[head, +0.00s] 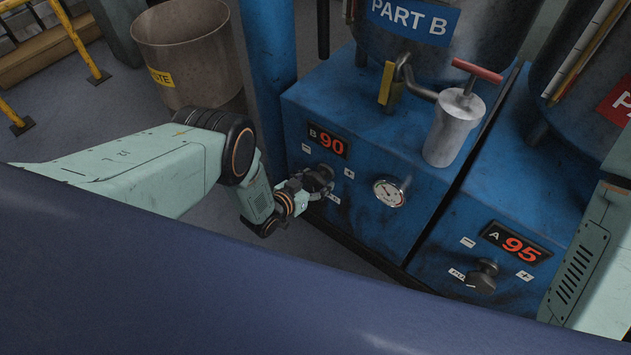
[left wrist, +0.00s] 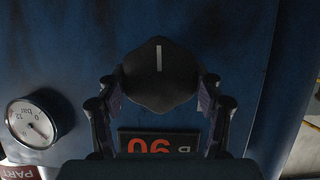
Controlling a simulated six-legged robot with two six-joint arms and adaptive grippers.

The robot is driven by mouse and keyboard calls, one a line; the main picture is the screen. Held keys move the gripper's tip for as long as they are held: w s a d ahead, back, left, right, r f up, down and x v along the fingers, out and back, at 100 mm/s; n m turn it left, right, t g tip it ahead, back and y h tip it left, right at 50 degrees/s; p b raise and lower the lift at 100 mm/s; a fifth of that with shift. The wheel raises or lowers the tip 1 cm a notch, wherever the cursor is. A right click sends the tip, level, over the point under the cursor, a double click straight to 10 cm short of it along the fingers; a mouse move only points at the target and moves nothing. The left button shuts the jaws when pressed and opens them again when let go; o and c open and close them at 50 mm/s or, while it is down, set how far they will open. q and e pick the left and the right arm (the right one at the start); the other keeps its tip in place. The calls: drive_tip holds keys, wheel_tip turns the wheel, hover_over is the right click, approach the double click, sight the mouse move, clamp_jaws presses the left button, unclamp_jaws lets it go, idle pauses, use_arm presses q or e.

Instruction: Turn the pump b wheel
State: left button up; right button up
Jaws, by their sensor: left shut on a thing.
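The pump B wheel (left wrist: 160,77) is a dark lobed knob with a white pointer line, on the front of the blue pump B box (head: 360,240). In the head view the wheel (head: 320,176) is partly hidden by my left gripper (head: 307,186). In the left wrist view my left gripper (left wrist: 163,95) has one finger on each side of the wheel and is shut on it. The B display (head: 328,143) above the wheel reads 90; it shows upside down and partly covered in the left wrist view (left wrist: 158,144). My right gripper is not in view.
A round gauge (head: 389,192) sits right of the wheel. The pump A box has a display (head: 515,243) reading 95 and its own dark knob (head: 482,276). A blue post (head: 268,80) and waste bin (head: 190,50) stand left.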

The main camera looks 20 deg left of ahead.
use_arm(q)
drive_tip(key=n+h+b, duration=0.1)
drive_tip(key=b, duration=0.1)
drive_tip(key=n+h+b, duration=0.1)
drive_tip(key=n+b, duration=0.1)
drive_tip(key=shift+w+a+f+h+b, duration=0.1)
drive_tip(key=shift+w+a+h+b, duration=0.1)
drive_tip(key=shift+h+b, duration=0.15)
drive_tip(key=shift+n+g+h+b, duration=0.3)
drive_tip(key=shift+n+b, duration=0.15)
drive_tip(key=shift+n, duration=0.25)
drive_tip(key=shift+n+h, duration=0.25)
drive_tip(key=shift+n, duration=0.35)
drive_tip(key=shift+w, duration=0.1)
drive_tip(key=o, duration=1.1)
drive_tip(key=shift+s, duration=0.2)
drive_tip(key=v, duration=1.2)
drive_tip(key=shift+w+a, duration=0.1)
